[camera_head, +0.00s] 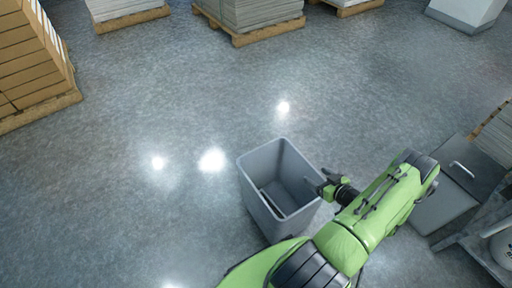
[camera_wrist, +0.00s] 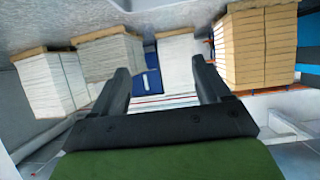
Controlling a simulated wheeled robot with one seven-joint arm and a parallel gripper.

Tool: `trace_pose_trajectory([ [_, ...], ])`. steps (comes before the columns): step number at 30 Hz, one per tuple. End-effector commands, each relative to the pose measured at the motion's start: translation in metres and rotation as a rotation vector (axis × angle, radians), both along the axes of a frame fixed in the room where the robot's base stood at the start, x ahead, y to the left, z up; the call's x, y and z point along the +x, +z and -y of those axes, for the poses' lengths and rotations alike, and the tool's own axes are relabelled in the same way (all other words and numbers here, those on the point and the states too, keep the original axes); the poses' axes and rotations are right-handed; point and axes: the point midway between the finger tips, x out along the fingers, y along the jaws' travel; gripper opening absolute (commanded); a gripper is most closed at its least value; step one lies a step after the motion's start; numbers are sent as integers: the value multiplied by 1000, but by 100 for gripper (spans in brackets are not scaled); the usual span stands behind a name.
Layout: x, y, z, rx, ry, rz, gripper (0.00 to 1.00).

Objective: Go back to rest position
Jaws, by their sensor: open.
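My gripper (camera_head: 320,184) is at the end of my green arm, at the right rim of a grey open bin (camera_head: 250,178) in the head view. In the wrist view my gripper (camera_wrist: 160,88) shows two dark fingers spread apart with nothing between them. The bin stands upright on the floor. A dark shape lies inside it, too shaded to name. Whether my gripper touches the bin's rim or is above it, I cannot tell.
Pallets with brown boxes (camera_head: 30,60) stand at the left and with grey stacks (camera_head: 255,12) at the back. A grey cabinet (camera_head: 445,190) with a handle stands at the right. The floor (camera_head: 150,120) left of and behind the bin is clear.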

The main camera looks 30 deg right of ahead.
Motion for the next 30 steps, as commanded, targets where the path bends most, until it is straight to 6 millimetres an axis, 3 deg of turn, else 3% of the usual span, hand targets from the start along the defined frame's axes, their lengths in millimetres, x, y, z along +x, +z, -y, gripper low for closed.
trace_pose_trajectory([
  [5,2,1,0,-1,5,-1,76],
  [8,17,20,-6,1,66,-19,76],
  [11,48,59,-27,13,194,-80,76],
  [15,83,121,-78,31,363,-227,76],
  [19,96,177,-134,20,453,-383,76],
  [23,88,229,-190,-16,468,-526,76],
  [26,68,266,-229,-50,432,-612,76],
  [30,25,307,-272,-86,331,-678,76],
])
